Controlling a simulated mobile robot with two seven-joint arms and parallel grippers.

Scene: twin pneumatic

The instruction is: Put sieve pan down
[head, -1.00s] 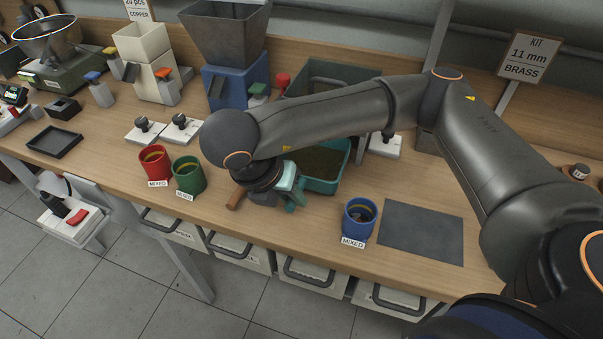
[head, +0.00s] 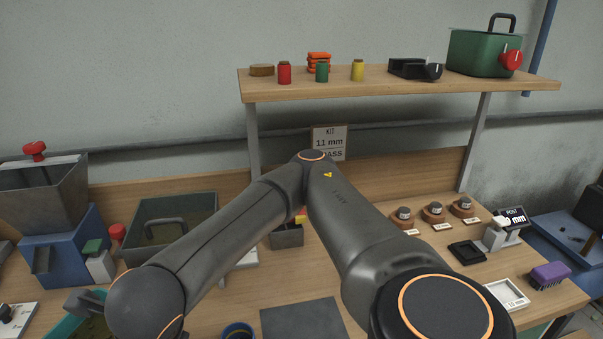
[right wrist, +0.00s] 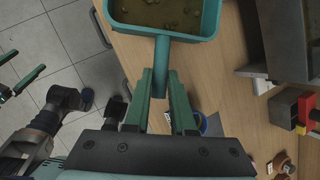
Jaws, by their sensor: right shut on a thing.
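The sieve pan (right wrist: 162,33) is teal and holds brownish-green material. In the right wrist view it is at the top, with its handle running down between the fingers of my right gripper (right wrist: 162,100), which is shut on that handle. In the head view only a teal part of the pan (head: 62,329) shows at the bottom left, partly behind my arm. I cannot tell whether the pan touches the bench or is above it. My left gripper (right wrist: 20,75) shows at the left edge of the right wrist view, its green fingers apart and empty.
A dark green bin (head: 175,212) and a blue hopper machine (head: 65,245) stand behind the pan. A grey mat (head: 300,318) lies bare on the bench, beside a blue cup (head: 238,331). A shelf (head: 400,88) crosses above the back right.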

